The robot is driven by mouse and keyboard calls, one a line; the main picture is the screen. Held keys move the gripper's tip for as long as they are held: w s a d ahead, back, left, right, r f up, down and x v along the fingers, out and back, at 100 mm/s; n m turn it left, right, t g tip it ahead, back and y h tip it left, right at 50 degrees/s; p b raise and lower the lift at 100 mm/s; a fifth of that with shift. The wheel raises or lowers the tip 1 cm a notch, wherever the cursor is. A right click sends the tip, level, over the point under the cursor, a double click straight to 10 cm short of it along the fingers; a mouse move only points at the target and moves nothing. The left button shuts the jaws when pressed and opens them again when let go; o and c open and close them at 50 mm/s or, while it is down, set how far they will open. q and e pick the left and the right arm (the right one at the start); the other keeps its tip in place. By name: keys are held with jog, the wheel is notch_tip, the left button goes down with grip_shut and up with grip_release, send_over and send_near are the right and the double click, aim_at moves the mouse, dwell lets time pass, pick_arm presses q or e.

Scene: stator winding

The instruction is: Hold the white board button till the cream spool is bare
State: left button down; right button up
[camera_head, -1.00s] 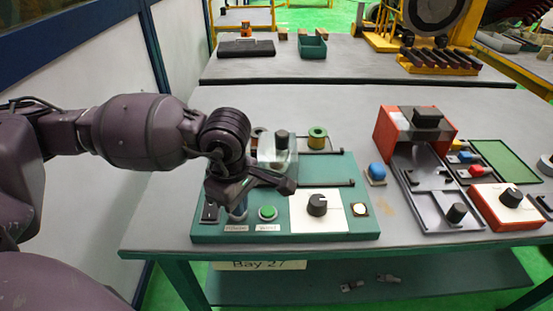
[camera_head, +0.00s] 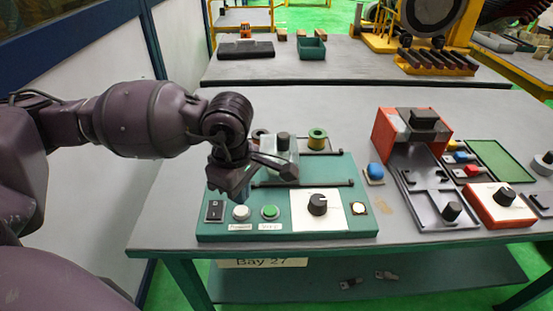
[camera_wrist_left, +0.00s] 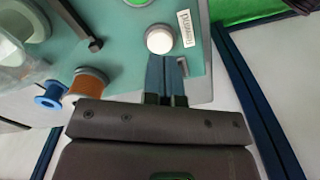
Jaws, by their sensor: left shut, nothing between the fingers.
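The white board button (camera_head: 241,212) is uncovered on the green board (camera_head: 215,232), above a label. It also shows in the wrist view (camera_wrist_left: 160,40), just beyond my fingertips. My left gripper (camera_head: 236,192) is shut and empty, behind and above the button in the head view; a gap shows between them. A copper-wound spool (camera_wrist_left: 86,84) and a blue spool (camera_wrist_left: 50,96) show in the wrist view. A green-flanged spool (camera_head: 317,138) stands at the board's back. I cannot pick out the cream spool; a clear cover (camera_head: 280,160) and my gripper hide part of the board.
A green button (camera_head: 270,212) sits right of the white one, a black rocker switch (camera_head: 214,210) left. A black knob (camera_head: 317,204) is on a white plate. A blue button (camera_head: 375,172) and a red-and-grey station (camera_head: 398,137) stand right. Table space in front is narrow.

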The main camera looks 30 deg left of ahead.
pick_arm(q)
jog(key=shift+r+p, duration=0.65)
jog(key=shift+r, duration=1.1)
pick_arm(e)
jog(key=shift+w+d+r, duration=0.1)
jog(key=shift+w+r, duration=0.1)
jog(key=shift+r, duration=0.4)
jog(key=shift+w+d+r, duration=0.1)
jog(key=shift+w+r, duration=0.1)
jog(key=shift+r, duration=0.4)
jog(key=shift+a, duration=0.15)
